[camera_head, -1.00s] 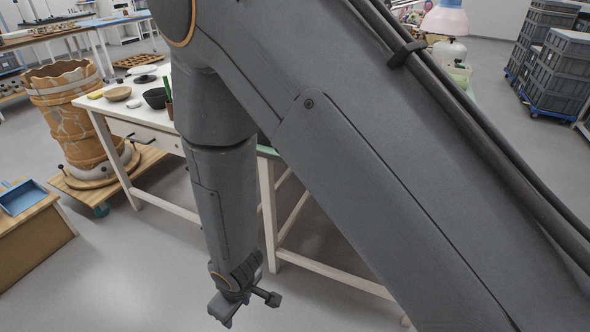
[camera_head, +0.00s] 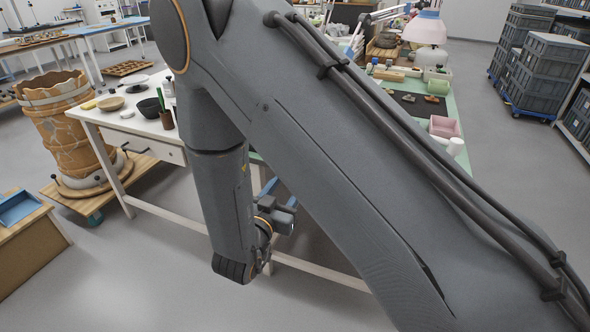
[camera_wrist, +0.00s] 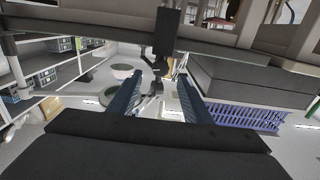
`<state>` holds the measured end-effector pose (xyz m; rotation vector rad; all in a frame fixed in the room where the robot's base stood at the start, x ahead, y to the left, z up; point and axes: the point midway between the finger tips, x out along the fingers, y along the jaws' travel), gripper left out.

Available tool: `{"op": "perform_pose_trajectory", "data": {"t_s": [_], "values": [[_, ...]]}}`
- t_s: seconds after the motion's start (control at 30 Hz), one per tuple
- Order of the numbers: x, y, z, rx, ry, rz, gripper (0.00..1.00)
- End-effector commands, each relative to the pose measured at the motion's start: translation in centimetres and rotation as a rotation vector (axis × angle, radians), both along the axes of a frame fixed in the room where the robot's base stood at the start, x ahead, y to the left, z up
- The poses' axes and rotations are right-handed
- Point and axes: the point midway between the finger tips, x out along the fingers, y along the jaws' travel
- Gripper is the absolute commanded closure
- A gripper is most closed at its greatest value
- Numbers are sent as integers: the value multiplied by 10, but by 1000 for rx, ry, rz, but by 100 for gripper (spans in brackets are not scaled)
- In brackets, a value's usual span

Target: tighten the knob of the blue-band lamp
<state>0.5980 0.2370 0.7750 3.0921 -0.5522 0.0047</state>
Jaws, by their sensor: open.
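I cannot pick out a lamp with a blue band or its knob in either view. My gripper (camera_head: 284,214) hangs low beside the white table, partly hidden behind my own arm in the head view. In the wrist view my gripper (camera_wrist: 160,78) shows two blue fingers standing apart, with nothing held between them. Floor and distant items show beyond the fingers.
The white table (camera_head: 185,213) carries bowls and a dark cup (camera_head: 167,119). A green-topped table (camera_head: 459,105) with a pink tray (camera_head: 444,127) lies behind my arm. A large cracked pot (camera_head: 70,125) stands left. Grey crates (camera_head: 550,75) stand right.

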Motion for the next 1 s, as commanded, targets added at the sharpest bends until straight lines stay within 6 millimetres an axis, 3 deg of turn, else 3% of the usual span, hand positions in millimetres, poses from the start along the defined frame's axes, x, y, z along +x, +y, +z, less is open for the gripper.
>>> {"op": "perform_pose_trajectory", "data": {"t_s": [0.4, 0.8, 0.87, 1.0], "values": [[55, -20, 0, 2, 2, 2, 55], [64, -22, -1, 0, 3, 5, 55], [64, -22, -1, 1, 3, 5, 62], [64, -22, -1, 1, 3, 5, 85]]}}
